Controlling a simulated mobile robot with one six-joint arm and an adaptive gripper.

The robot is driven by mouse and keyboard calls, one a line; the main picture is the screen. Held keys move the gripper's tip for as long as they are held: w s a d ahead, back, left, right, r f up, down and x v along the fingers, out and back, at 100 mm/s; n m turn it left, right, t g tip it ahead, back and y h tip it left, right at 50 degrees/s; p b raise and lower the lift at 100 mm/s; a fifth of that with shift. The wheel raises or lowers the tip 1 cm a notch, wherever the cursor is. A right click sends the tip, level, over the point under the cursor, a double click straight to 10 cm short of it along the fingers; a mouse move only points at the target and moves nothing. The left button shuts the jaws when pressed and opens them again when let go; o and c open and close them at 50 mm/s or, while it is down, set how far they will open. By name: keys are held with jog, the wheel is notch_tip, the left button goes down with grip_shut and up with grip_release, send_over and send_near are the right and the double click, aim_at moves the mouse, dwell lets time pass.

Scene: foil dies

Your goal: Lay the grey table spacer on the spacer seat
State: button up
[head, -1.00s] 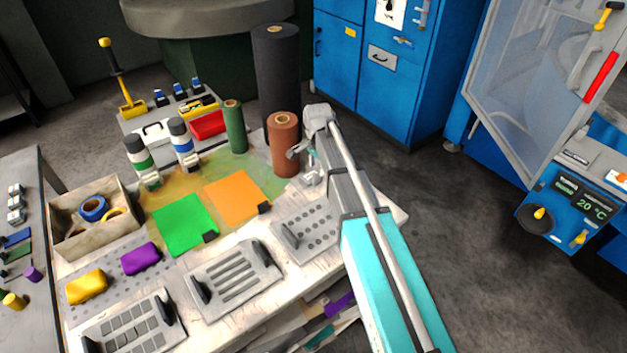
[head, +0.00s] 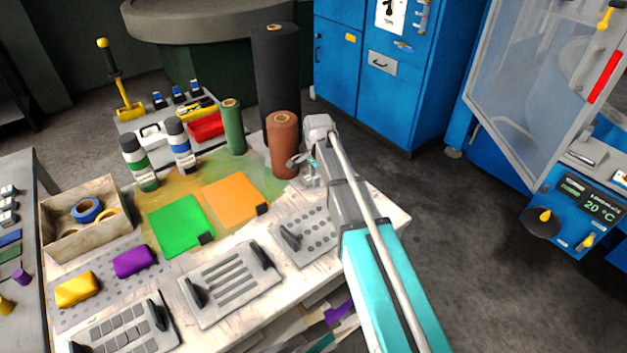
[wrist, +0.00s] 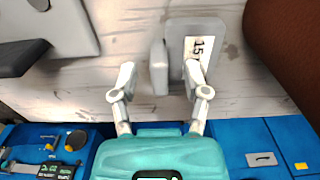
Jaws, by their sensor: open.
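A flat grey plate with a white "15" label (wrist: 204,28) lies on the table in the wrist view, with a raised grey block (wrist: 159,67) along its left side. This appears to be the grey table spacer; I cannot tell whether block and plate are one piece. My gripper (wrist: 160,76) is open, its fingertips on either side of the block with gaps showing. In the head view my gripper (head: 303,163) is at the table's right side by the brown roll, and the spacer is small and largely hidden there. I cannot pick out the spacer seat.
The brown roll (head: 283,145) stands close by the gripper, with the black roll (head: 276,75) behind. A perforated grey plate with black handles (head: 306,232) lies nearer me. Blue cabinets (head: 370,65) stand behind; a blue machine (head: 575,210) with a clear door is at right.

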grip_shut()
dwell(0.3)
jog(key=shift+r, duration=0.1)
jog(key=shift+r+p, duration=0.9)
jog(key=shift+p, duration=0.15)
jog(key=s+d+r+p, duration=0.2)
jog(key=s+r+p, duration=0.9)
jog(key=s, duration=0.2)
jog(key=shift+s, duration=0.4)
jog(key=shift+d, duration=0.1)
